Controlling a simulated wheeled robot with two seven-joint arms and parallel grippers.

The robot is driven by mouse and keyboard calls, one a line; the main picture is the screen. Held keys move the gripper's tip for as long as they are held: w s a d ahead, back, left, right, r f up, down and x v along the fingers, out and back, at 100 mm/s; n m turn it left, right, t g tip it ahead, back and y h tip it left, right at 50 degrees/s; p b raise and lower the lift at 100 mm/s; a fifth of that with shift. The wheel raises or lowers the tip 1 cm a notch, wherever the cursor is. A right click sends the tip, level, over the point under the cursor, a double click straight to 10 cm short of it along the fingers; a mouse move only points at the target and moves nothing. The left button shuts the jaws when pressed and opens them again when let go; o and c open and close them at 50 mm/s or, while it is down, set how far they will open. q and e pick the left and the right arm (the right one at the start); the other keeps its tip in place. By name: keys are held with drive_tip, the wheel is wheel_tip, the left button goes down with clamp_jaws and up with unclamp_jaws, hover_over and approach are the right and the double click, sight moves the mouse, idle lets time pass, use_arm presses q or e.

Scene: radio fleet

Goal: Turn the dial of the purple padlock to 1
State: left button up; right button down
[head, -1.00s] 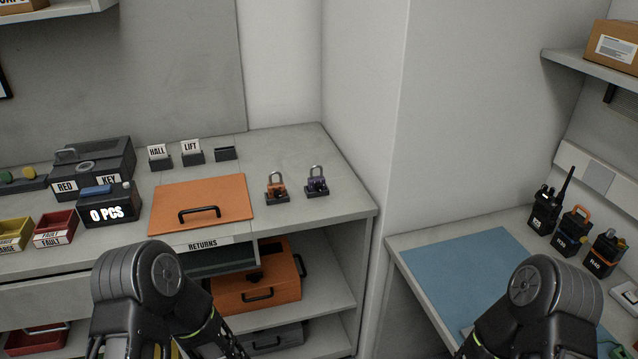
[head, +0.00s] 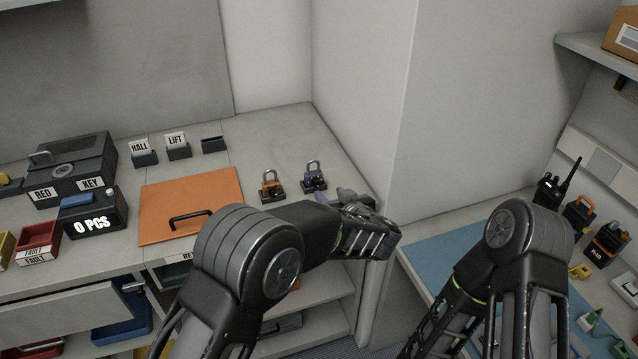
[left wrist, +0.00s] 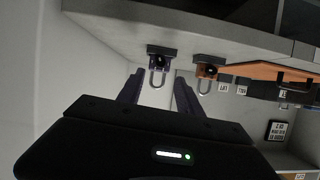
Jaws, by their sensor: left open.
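The purple padlock (head: 314,181) stands upright on a small dark base near the right end of the grey counter, shackle up. Its dial setting is too small to read. My left gripper (head: 356,199) is open and empty, just right of the padlock and towards the counter's front edge, apart from it. In the left wrist view, which is upside down, the purple padlock (left wrist: 159,62) shows beyond and between the two open fingers (left wrist: 158,92). My right arm is at lower right in the head view; its gripper is not visible.
An orange padlock (head: 271,186) stands close on the left of the purple one. An orange panel with a black handle (head: 190,205) lies further left. A wall corner rises right of the counter. A blue mat (head: 440,262) and radios (head: 580,215) are on the right bench.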

sight(317, 184)
use_arm(q)
drive_tip(key=x, duration=0.2)
drive_tip(key=shift+w+a+f+p, duration=0.15)
drive_tip(key=shift+w+a+p, duration=0.1)
drive_tip(key=shift+p, duration=0.1)
drive_tip(key=p+x, duration=0.1)
drive_tip(key=x, duration=0.4)
drive_tip(key=shift+w+f, duration=0.25)
drive_tip(key=shift+w, duration=0.05)
drive_tip(key=shift+c, duration=0.2)
clamp_jaws()
